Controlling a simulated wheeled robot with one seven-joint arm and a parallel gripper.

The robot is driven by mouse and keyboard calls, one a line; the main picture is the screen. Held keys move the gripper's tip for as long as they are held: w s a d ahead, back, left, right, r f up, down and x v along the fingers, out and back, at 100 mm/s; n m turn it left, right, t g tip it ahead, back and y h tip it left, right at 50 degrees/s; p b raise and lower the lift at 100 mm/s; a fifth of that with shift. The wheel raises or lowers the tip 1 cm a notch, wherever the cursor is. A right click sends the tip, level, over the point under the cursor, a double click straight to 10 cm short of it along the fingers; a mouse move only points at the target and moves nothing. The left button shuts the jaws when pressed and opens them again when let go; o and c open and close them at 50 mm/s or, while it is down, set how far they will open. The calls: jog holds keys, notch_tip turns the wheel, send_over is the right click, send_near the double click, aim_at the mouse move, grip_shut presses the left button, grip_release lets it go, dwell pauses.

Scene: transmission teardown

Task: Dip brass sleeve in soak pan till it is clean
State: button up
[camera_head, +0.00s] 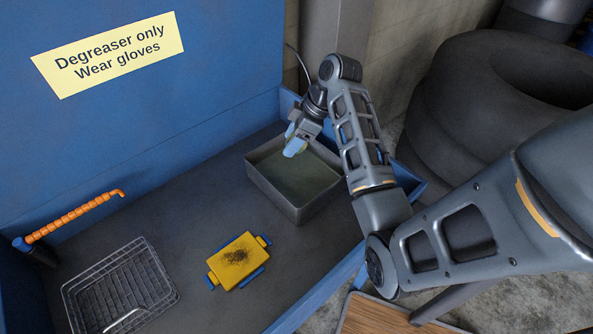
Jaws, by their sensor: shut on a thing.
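The soak pan (270,193) is a grey rectangular pan of murky greenish liquid at the back right of the blue wash station. My gripper (294,147) is over the pan's back part, pointing down, with light blue fingertips. It is shut on the brass sleeve, of which only a small yellowish bit shows beside the fingers. The fingers hide most of the sleeve, so how clean it is cannot be seen. I cannot tell whether the sleeve touches the liquid.
A yellow block with blue clips and a dark smudge (236,262) lies in front of the pan. A wire basket (120,287) and an orange segmented hose (75,215) are at the left. The blue back wall bears a yellow sign (108,55). Tyres (480,95) stand at the right.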

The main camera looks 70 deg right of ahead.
dwell(0.4)
jog(key=shift+r, duration=2.05)
